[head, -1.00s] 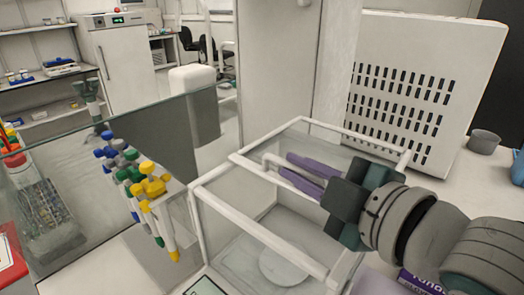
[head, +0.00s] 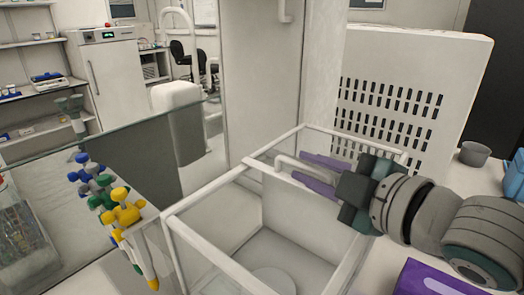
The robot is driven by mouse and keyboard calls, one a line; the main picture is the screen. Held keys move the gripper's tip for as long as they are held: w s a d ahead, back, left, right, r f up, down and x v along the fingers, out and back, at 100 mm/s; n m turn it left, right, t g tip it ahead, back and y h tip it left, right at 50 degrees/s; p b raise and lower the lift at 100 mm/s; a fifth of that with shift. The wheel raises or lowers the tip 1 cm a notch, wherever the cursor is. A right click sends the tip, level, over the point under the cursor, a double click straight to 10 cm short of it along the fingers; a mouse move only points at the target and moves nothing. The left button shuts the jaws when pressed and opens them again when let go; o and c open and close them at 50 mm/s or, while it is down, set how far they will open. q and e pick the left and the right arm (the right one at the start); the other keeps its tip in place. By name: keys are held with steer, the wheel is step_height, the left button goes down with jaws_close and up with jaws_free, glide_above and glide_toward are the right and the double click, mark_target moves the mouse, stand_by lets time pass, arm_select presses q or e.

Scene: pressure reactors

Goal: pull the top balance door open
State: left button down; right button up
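The balance is a clear glass box with a white frame (head: 206,190), at the lower middle of the head view. Its top door has a white front bar (head: 262,167) and a white raised handle (head: 287,162). The bar lies well back from the near frame edge, so the near part of the top is open. My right gripper (head: 299,165) comes in from the right, with its purple fingers on both sides of the handle, and looks closed on it. A round pan (head: 270,279) shows inside the box. My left gripper is not in view.
A rack with colourful pipettes (head: 122,213) stands left of the balance, next to a glass panel (head: 45,160). A white vented machine (head: 412,90) stands behind on the right. A grey cup (head: 474,153) and a purple box (head: 432,279) are on the right.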

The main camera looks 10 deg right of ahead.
steer(key=shift+b+v, duration=0.35)
steer(key=shift+v, duration=4.65)
